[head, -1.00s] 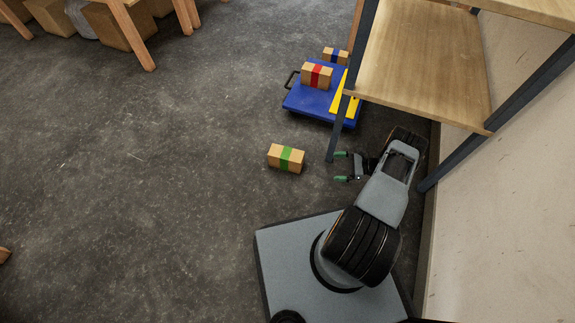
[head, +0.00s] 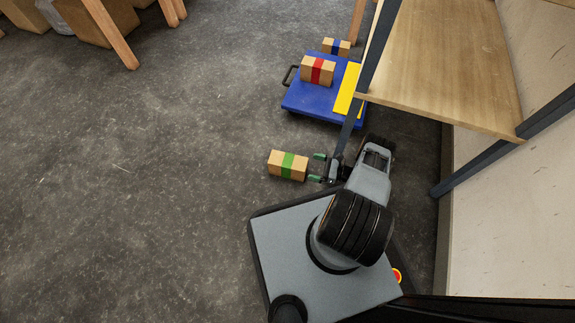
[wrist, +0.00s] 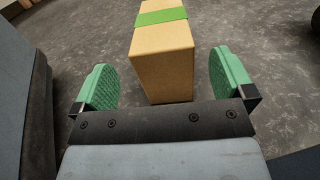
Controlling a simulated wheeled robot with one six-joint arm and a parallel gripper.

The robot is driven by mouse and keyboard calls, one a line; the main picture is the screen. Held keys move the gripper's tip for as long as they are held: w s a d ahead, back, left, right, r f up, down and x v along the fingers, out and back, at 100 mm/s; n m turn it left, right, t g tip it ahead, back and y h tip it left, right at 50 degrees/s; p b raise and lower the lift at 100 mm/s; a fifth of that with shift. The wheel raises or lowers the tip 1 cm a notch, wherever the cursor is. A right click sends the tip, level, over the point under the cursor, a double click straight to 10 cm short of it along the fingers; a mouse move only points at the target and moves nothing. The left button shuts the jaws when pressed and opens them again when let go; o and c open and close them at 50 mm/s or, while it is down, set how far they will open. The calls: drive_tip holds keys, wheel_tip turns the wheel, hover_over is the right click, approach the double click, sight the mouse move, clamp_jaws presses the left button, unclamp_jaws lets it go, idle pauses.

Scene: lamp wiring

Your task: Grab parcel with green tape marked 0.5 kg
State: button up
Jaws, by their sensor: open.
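The parcel with green tape (head: 288,166) is a small brown box on the grey floor, left of my gripper in the head view. My gripper (head: 317,168) is open, with its green fingertips pointing at the parcel's near end. In the wrist view the parcel (wrist: 161,55) lies ahead, with the green band across its top. The green fingers (wrist: 165,80) stand apart on either side of its near end, with gaps between them and the box. No weight marking is readable.
A blue trolley (head: 305,97) behind carries a parcel with red tape (head: 317,70). A parcel with blue tape (head: 336,46) is beyond it. A wooden shelf unit (head: 450,70) with dark legs stands on the right by the wall.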

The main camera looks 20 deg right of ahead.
sight(299, 163)
drive_tip(key=shift+b+x, duration=0.6)
drive_tip(key=shift+x, duration=3.25)
drive_tip(key=shift+c, duration=0.3)
drive_tip(key=c, duration=1.5)
